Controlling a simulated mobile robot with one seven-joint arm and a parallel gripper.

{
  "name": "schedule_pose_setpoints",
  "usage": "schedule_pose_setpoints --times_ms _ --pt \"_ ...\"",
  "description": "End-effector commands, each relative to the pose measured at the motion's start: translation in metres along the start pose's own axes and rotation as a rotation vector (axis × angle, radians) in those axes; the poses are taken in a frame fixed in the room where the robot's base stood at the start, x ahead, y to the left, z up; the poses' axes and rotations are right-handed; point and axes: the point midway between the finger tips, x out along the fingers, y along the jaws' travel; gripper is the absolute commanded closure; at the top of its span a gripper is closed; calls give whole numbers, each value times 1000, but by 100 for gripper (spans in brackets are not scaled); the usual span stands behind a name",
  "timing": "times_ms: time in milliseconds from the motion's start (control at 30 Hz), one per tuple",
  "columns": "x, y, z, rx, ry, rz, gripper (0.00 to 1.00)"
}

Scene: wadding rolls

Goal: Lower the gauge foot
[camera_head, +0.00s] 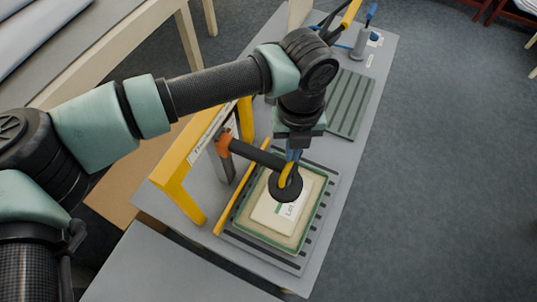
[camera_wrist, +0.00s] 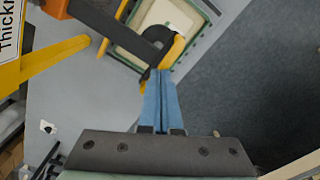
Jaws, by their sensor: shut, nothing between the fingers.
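The gauge foot (camera_head: 285,188) is a black round disc at the end of a black arm (camera_head: 253,153). The arm runs from an orange slider (camera_head: 223,142) on a grey post. A yellow handle (camera_head: 286,171) stands on the foot and shows in the wrist view (camera_wrist: 174,52). The foot is above a cream wadding pad (camera_head: 272,213) with a label; I cannot tell whether they touch. My gripper (camera_head: 293,156) points down at the handle. In the wrist view its blue fingers (camera_wrist: 159,75) are shut and empty, close by the handle; contact is unclear.
The pad lies in a green-rimmed tray (camera_head: 240,232) on a slotted grey plate. A yellow frame (camera_head: 181,188) marked "Thickness" stands at left. A green ribbed mat (camera_head: 350,103) and a grey cylinder (camera_head: 361,41) are farther back. Open floor lies to the right.

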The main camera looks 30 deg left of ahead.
Motion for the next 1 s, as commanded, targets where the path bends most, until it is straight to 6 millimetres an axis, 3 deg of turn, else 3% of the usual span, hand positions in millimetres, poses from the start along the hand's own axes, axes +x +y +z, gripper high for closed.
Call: schedule_pose_setpoints --times_ms 200,367,1000 --pt "15 0 -1 0 2 2 100" --pt "8 0 0 0 2 2 100" --pt "-54 0 0 0 0 2 100"
